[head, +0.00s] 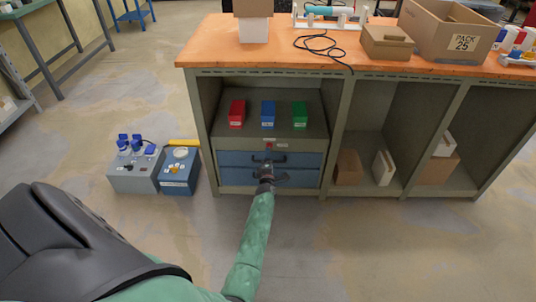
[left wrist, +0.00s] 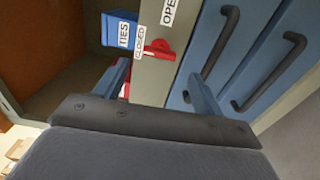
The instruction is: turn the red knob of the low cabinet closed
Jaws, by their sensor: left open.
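The low cabinet (head: 310,142) stands under the orange bench and has two blue drawers with dark handles. Its red knob (head: 269,145) is small in the head view, on the grey strip above the upper drawer. In the left wrist view the red knob (left wrist: 162,48) sits beside a CLOSED label (left wrist: 140,42), with an OPEN label (left wrist: 169,12) near it. I cannot tell for sure which way the knob points. My left gripper (head: 268,165) is in front of the drawers. In the left wrist view its fingers (left wrist: 160,80) are apart and empty, just short of the knob. My right gripper is not in view.
Red (head: 237,114), blue (head: 268,115) and green (head: 299,114) boxes stand on the cabinet. Grey (head: 130,178) and blue (head: 178,178) floor units stand left of it. Cardboard boxes sit in the open bays to the right. The floor in front is clear.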

